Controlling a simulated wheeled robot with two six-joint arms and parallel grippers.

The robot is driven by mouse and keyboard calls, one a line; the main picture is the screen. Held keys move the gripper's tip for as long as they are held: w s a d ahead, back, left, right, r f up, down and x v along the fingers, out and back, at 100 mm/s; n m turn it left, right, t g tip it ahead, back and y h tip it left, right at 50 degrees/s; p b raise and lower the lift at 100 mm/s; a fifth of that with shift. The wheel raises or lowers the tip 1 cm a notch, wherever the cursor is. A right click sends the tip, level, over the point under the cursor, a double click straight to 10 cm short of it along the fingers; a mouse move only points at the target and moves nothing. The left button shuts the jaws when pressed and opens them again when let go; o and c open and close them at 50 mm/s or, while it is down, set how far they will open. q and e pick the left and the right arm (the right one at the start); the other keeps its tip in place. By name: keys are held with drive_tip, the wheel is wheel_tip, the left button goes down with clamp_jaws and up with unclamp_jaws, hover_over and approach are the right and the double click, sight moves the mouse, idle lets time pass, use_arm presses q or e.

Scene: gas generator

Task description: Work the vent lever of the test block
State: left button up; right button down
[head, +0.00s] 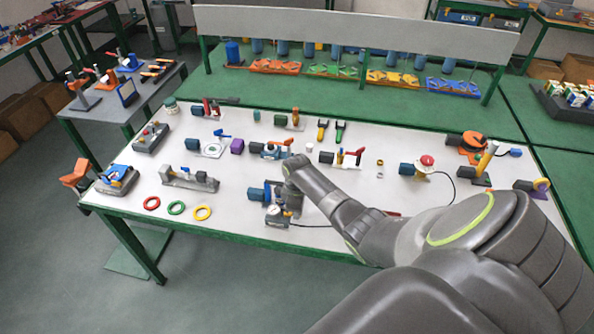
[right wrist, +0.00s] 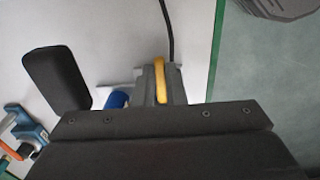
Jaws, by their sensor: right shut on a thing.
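The test block (head: 276,216) stands near the front edge of the white table, with a round gauge on it and a blue cylinder (head: 257,195) beside it. My right arm reaches over it from the lower right. My right gripper (head: 292,190) is at the block, its fingertips hidden by my own wrist in the head view. In the right wrist view a yellow lever (right wrist: 159,82) stands between grey parts directly ahead of my right gripper, which is shut on it. The blue cylinder shows left of it (right wrist: 116,98). My left gripper is out of view.
A black cable runs from the block along the table. Red, green and yellow rings (head: 176,208) lie to the left near the front edge. Several fittings with blue parts stand behind the block. A black rounded piece (right wrist: 57,78) shows left of the lever in the wrist view.

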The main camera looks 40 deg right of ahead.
drive_tip(key=c, duration=1.5)
unclamp_jaws()
wheel_tip(320, 180, up, 17)
drive_tip(key=shift+r+b, duration=0.2)
drive_tip(key=shift+b, duration=0.9)
drive_tip(key=shift+f, duration=0.1)
